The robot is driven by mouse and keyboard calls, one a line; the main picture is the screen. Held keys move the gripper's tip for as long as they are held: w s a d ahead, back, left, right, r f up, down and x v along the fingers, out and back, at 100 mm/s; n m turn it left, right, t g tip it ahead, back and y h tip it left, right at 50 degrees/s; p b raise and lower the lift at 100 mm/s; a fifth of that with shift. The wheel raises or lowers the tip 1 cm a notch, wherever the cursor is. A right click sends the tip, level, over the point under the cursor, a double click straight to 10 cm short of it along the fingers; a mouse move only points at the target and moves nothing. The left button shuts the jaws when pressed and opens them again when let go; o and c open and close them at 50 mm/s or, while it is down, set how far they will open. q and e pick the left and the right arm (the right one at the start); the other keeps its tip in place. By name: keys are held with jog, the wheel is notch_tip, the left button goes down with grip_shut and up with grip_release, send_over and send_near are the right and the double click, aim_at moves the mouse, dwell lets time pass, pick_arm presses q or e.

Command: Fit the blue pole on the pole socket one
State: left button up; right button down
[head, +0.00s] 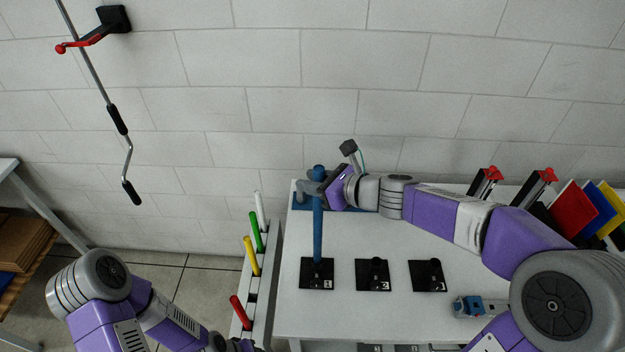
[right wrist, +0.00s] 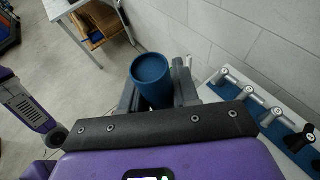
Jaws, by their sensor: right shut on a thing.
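The blue pole (head: 317,232) stands upright in the head view. Its lower end meets the black plate of pole socket one (head: 305,281), marked 1, at the table's front left. I cannot tell whether the pole is seated in the socket or just above it. My right gripper (head: 317,187) is shut on the pole near its upper end. In the right wrist view, the round top of the blue pole (right wrist: 151,68) shows between the grey fingers. My left arm is at the lower left of the head view, and its fingers do not show.
Sockets marked 2 (head: 373,283) and 3 (head: 428,284) stand empty to the right. A rack (head: 262,285) with red, yellow, green and white poles is left of the table. A small blue-grey block (head: 468,306) lies at the front right. Coloured panels (head: 573,208) stand at the far right.

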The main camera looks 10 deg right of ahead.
notch_tip(320, 180, down, 6)
jog(key=b, duration=0.6)
jog(key=shift+f, duration=0.25)
jog(key=c, duration=0.8)
grip_release()
jog(key=shift+o, duration=0.2)
